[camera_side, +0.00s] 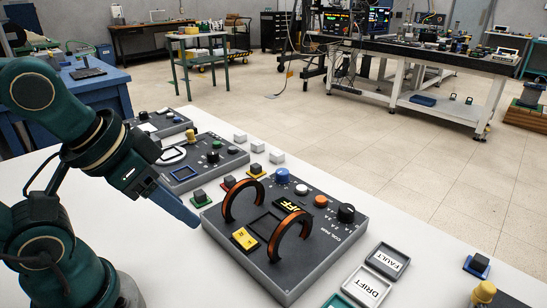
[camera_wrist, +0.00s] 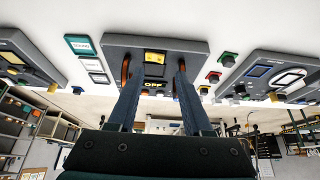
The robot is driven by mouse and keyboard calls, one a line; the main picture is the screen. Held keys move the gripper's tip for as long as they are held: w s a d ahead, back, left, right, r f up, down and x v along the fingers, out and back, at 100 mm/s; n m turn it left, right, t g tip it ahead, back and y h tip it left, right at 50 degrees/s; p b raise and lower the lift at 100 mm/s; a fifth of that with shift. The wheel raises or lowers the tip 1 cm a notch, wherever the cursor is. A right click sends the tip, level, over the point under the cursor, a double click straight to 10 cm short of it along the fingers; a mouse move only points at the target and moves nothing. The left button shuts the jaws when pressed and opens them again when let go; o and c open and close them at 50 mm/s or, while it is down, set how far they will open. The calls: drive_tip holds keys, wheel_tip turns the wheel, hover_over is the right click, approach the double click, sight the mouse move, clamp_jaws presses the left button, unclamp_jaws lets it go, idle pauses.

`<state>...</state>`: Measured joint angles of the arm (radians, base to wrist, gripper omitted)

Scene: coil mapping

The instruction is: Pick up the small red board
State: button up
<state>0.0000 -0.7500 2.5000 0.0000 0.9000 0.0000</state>
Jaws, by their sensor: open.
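The small red board (camera_side: 228,184) lies on the white table behind the large grey coil panel (camera_side: 290,286). It has a red base with a dark block on top. In the wrist view the small red board (camera_wrist: 214,77) is right of the fingers, between a green-based one and a yellow-based one. My gripper (camera_side: 196,222) is left of the red board in the side view, near the panel's left corner. In the wrist view my gripper (camera_wrist: 158,80) is open, its two blue fingers apart with nothing held between them.
A green-based block (camera_side: 199,196) and a yellow-based block (camera_side: 256,171) flank the red board closely. Two copper coils (camera_side: 290,238) stand up from the panel. Several white cubes (camera_side: 277,157) lie behind. Label tiles (camera_side: 388,261) lie right of the panel.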

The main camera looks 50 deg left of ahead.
idle(0.4)
drive_tip(key=o, duration=0.3)
